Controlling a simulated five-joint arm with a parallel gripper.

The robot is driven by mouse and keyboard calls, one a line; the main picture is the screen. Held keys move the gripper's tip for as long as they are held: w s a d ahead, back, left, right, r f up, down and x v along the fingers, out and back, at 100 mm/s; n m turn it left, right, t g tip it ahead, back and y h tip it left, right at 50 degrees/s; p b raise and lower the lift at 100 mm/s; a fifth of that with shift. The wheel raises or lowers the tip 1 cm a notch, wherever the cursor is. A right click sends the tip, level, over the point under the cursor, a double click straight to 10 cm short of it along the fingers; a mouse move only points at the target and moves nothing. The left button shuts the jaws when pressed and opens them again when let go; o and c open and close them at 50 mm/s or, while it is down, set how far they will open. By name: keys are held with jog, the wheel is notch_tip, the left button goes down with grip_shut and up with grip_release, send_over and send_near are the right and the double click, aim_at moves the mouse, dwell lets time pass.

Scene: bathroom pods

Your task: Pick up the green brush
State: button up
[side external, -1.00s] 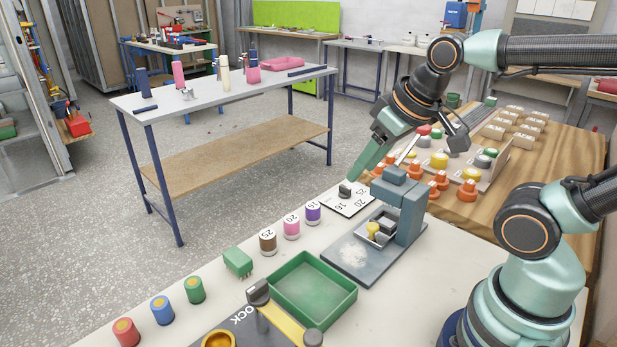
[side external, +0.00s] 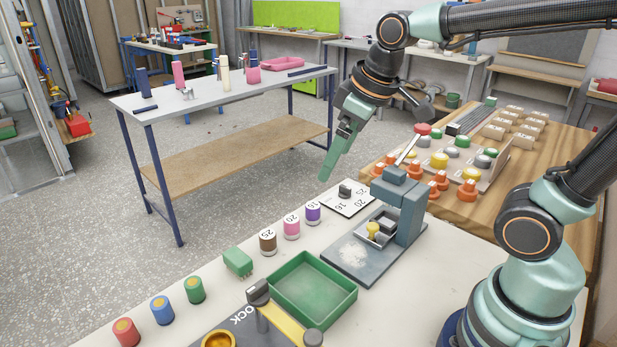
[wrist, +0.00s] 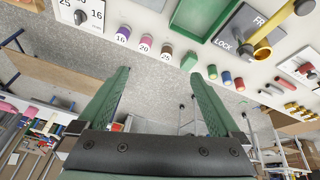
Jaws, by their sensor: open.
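The green brush (side external: 238,262) is a small green block standing on the white bench, between the brown-sided cap and the green cylinder, left of the green tray. In the wrist view it shows as a small green block (wrist: 189,61), beyond the right fingertip. My gripper (side external: 325,174) is open and empty. It is raised above the far edge of the bench, up and to the right of the brush, fingers pointing down. In the wrist view the two green fingers (wrist: 158,76) stand well apart with only floor between them.
Purple (side external: 313,212), pink (side external: 291,227) and brown (side external: 268,242) numbered caps line the bench edge. Green, blue and red cylinders (side external: 162,309) stand to the left. A green tray (side external: 351,293), a yellow lever (side external: 283,327) and a grey press (side external: 402,212) are nearby.

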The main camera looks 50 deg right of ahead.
jog(key=w+a+f+n+g, duration=0.2)
jog(key=w+a+f+n, duration=0.1)
jog(key=w+a+n, duration=0.5)
jog(key=n+g, duration=0.2)
jog(key=n, duration=0.4)
send_near(237, 256)
jog(key=f, duration=1.1)
jog(key=shift+w+a+f, duration=0.1)
jog(key=shift+w+a, duration=0.05)
jog(key=shift+w, duration=0.05)
jog(key=c, duration=1.2)
jog(key=shift+c, duration=0.2)
notch_tip(237, 256, up, 20)
